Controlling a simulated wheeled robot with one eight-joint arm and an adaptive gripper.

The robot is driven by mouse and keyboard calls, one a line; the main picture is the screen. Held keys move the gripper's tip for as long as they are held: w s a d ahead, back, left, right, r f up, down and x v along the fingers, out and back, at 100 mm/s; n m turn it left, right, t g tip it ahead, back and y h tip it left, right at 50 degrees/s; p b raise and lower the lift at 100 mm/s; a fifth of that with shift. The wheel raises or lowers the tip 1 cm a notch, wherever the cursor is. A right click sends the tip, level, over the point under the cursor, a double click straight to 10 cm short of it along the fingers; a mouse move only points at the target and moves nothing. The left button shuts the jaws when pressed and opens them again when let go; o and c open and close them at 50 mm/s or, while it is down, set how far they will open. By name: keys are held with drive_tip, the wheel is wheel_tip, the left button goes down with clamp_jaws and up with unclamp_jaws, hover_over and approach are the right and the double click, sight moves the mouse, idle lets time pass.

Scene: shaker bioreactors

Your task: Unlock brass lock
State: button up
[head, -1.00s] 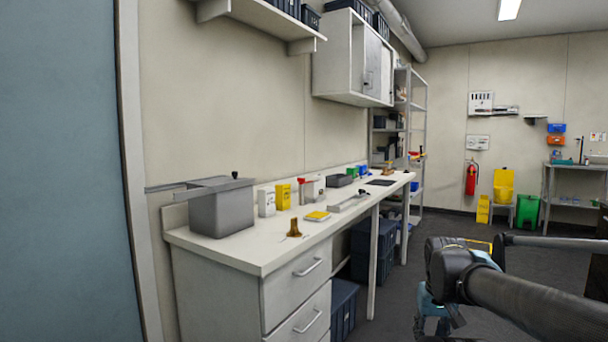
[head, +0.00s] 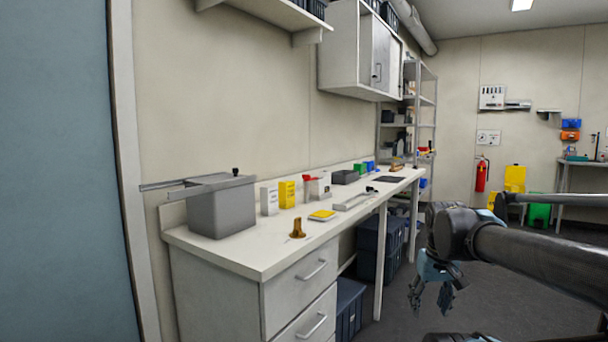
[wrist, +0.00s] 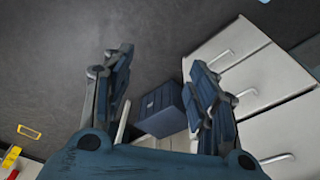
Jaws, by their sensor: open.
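A small brass-coloured piece (head: 297,229) stands upright on the near part of the white bench in the head view. It may be the brass lock, but it is too small to tell for sure. My gripper (head: 432,294) hangs in front of the bench, to the right of this piece and well apart from it. In the wrist view my gripper (wrist: 160,72) is open, with nothing between its fingers. The brass piece does not show in the wrist view.
The white bench (head: 240,252) holds a grey lidded box (head: 222,212), a yellow carton (head: 287,194), a yellow-topped flat case (head: 322,215) and a metal bar (head: 352,202). Dark blue bins (head: 375,245) stand under it. The dark floor (head: 400,322) before it is clear.

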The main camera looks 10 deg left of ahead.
drive_tip(key=w+a+r+n, duration=0.3)
drive_tip(key=w+a+r, duration=0.35)
drive_tip(key=r, duration=0.35)
wheel_tip(320, 180, up, 20)
drive_tip(key=f+n+g+y, duration=0.1)
drive_tip(key=n+g, duration=0.1)
drive_tip(key=n, duration=0.7)
hover_over(297, 222)
drive_tip(key=d, duration=0.2)
drive_tip(key=f, duration=0.5)
drive_tip(key=w+a+f, duration=0.1)
drive_tip(key=f, duration=0.5)
drive_tip(key=a+f, duration=0.1)
drive_tip(key=f, duration=0.4)
drive_tip(key=shift+w+a+f, duration=0.1)
drive_tip(key=shift+w+f, duration=0.05)
drive_tip(key=shift+c, duration=0.3)
drive_tip(key=c, duration=1.1)
